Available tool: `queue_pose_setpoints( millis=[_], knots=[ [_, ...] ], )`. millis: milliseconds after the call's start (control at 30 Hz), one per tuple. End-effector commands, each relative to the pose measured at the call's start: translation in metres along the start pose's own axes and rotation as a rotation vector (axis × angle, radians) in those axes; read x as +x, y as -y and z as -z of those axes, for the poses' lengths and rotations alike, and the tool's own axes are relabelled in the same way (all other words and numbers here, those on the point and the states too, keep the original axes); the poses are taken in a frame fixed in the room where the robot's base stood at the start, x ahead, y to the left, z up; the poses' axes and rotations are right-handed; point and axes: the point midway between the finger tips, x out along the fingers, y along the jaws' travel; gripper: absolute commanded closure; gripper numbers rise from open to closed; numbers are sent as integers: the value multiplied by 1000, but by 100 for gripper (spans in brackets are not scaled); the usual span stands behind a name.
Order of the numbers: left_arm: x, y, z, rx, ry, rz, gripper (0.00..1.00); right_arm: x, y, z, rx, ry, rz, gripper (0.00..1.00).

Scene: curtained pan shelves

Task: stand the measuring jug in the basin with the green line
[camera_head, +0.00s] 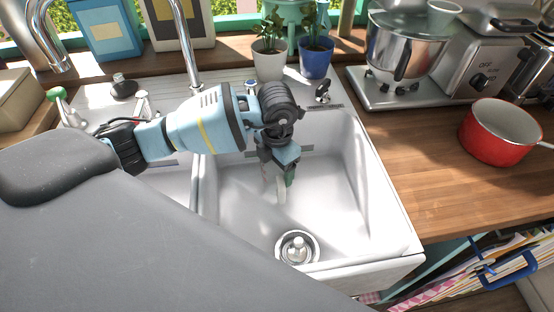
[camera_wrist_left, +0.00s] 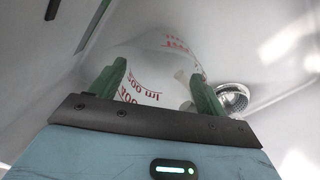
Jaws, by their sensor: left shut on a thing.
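The measuring jug (camera_wrist_left: 150,72), whitish and clear with red scale marks, is between the green fingers of my left gripper (camera_wrist_left: 155,90) in the left wrist view. The gripper is shut on it. In the head view my left gripper (camera_head: 280,180) reaches down into the right basin (camera_head: 345,190), and only a small pale part of the jug shows there. I cannot tell whether the jug touches the basin floor. The left basin (camera_head: 178,182) is mostly hidden by my arm. I see no green line on either basin. My right gripper is not in view.
A metal drain (camera_head: 297,248) sits in the right basin floor and also shows in the wrist view (camera_wrist_left: 232,97). A tap (camera_head: 185,45) and potted plants (camera_head: 268,60) stand behind. A red pan (camera_head: 495,135) and a mixer (camera_head: 405,45) are on the right counter.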

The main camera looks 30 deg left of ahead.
Motion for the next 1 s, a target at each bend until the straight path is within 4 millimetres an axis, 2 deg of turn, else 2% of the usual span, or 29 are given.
queue_pose_setpoints(
  millis=[933, 967, 1000],
  knots=[
    [7, 0, 0, -1, 1, 0, 56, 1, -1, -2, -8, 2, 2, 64],
    [7, 0, 0, -1, 1, 0, 22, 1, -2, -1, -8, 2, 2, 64],
    [7, 0, 0, -1, 1, -1, 17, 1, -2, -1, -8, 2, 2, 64]
  ],
)
